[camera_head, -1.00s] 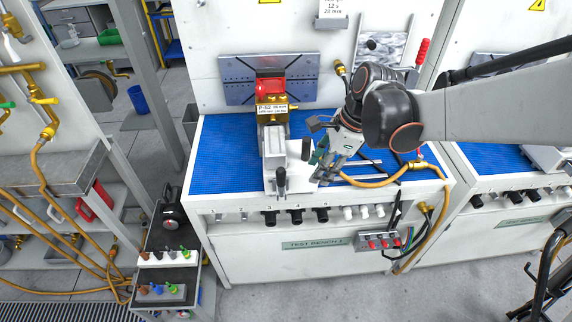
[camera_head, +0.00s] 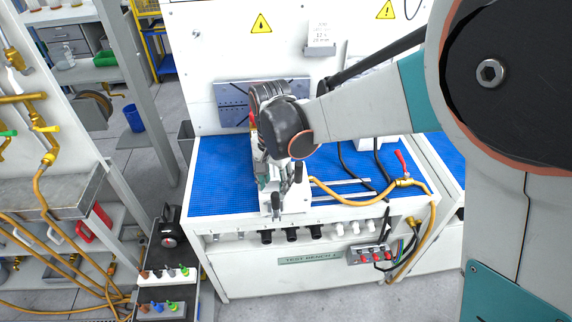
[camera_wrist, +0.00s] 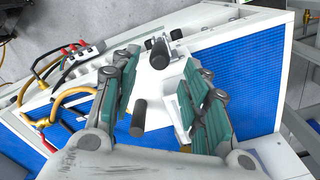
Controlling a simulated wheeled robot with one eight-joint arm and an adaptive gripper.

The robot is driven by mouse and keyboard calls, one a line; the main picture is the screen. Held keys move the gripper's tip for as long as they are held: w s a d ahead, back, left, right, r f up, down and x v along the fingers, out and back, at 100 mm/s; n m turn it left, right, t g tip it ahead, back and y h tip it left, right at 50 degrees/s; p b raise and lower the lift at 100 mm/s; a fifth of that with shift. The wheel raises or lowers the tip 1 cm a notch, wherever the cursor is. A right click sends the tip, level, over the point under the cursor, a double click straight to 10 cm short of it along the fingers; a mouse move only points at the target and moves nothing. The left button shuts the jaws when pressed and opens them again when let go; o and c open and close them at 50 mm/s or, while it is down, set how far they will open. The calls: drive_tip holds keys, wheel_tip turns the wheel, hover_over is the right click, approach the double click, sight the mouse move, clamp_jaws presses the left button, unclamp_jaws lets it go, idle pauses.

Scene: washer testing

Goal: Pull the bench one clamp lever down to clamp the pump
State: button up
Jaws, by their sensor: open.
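The white clamp fixture (camera_head: 269,205) stands at the front of the test bench one top. It has two dark handles: a front one (camera_head: 277,205) and another to its right (camera_head: 298,172). In the wrist view the front handle (camera_wrist: 160,54) is beyond the fingertips, and the other handle (camera_wrist: 139,117) rises between the finger pads. I cannot tell which one is the clamp lever. My gripper (camera_head: 268,182) is open above the fixture, its fingers (camera_wrist: 160,80) spread on both sides, holding nothing. The pump is almost wholly hidden behind my arm; only a red sliver (camera_head: 252,121) shows.
The blue bench mat (camera_head: 220,175) is clear to the left. A yellow hose (camera_head: 350,199) and valve with a red handle (camera_head: 402,165) lie on the right. Black and white knobs (camera_head: 291,235) line the front edge. A small bottle rack (camera_head: 165,275) stands at lower left.

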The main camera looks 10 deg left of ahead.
sight(275, 193)
wheel_tip(275, 193, down, 7)
drive_tip(key=shift+b, duration=0.5)
clamp_jaws()
